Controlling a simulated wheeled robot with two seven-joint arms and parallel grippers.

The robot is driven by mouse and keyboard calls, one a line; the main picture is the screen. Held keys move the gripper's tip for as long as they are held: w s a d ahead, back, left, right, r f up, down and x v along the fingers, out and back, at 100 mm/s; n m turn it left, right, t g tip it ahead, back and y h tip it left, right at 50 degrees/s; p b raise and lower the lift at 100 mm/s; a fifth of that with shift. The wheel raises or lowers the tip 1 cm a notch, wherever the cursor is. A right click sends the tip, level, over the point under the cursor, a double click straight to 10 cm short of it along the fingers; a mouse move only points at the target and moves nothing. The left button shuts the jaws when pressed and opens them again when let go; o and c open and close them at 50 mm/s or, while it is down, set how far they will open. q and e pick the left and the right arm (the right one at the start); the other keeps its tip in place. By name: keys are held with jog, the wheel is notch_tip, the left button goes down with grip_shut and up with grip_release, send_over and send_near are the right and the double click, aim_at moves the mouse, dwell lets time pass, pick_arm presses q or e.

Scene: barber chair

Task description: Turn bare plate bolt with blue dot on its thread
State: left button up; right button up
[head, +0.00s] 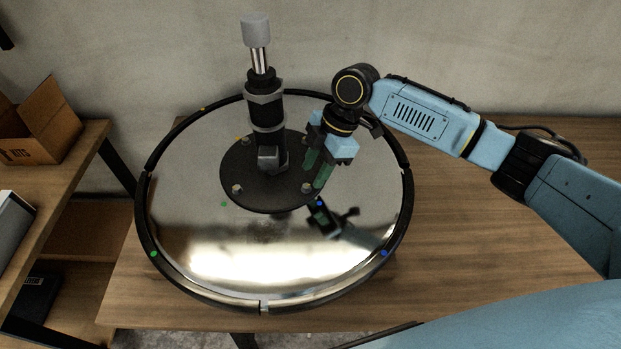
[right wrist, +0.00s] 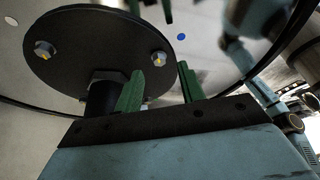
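A round black plate (head: 245,195) sits on the shiny round base (head: 190,235), with small hex bolts around its edge. One bolt (head: 307,188) is at the plate's right front, beside a blue dot (head: 319,203) on the base; the same bolt (right wrist: 159,58) and blue dot (right wrist: 181,37) show in the right wrist view. My right gripper (head: 318,177) is open just above this bolt, green fingers pointing down. In the right wrist view its fingers (right wrist: 161,88) are apart, with the bolt beyond the gap, not gripped. My left gripper is not in view.
A black column (head: 266,112) with a grey-capped rod rises from the plate, close left of my right gripper. Another bolt (head: 237,189) sits at the left front, near a green dot (head: 224,204). The base lies on a wooden table (head: 450,220), clear at right.

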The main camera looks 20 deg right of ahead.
aim_at(306, 187)
jog(key=shift+x, duration=1.55)
grip_shut()
